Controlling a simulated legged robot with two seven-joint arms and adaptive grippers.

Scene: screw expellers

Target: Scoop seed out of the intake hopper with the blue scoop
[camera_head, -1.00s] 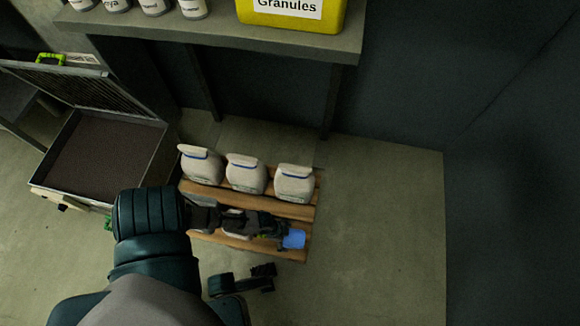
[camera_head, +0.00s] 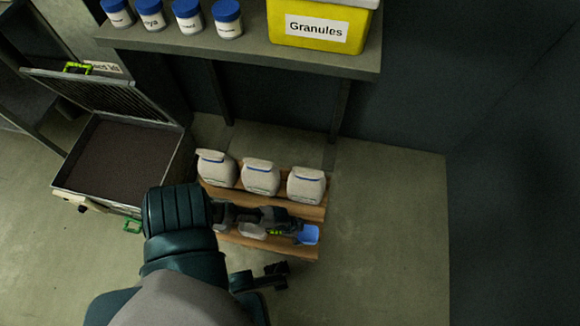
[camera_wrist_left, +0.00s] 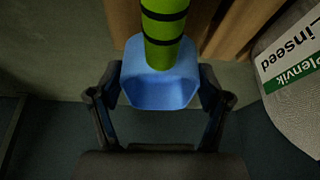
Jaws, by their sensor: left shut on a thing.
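My left gripper (camera_head: 288,229) is shut on the blue scoop (camera_head: 309,235), over the front of the wooden pallet at centre. In the left wrist view the scoop's blue bowl (camera_wrist_left: 160,88) sits between the two dark fingers, and its green handle (camera_wrist_left: 164,28) with black bands runs to the top edge. I see no seed in the bowl. The intake hopper, an open metal box (camera_head: 159,183), stands at left with dark brown seed (camera_head: 118,160) in it. Its slatted lid (camera_head: 100,93) is raised and has a green handle.
White sacks (camera_head: 261,178) stand on the pallet (camera_head: 285,207), beside the scoop. A shelf (camera_head: 250,55) behind bears several blue-lidded jars (camera_head: 187,14) and a yellow Granules bin (camera_head: 315,34). The floor (camera_head: 385,235) at right is clear.

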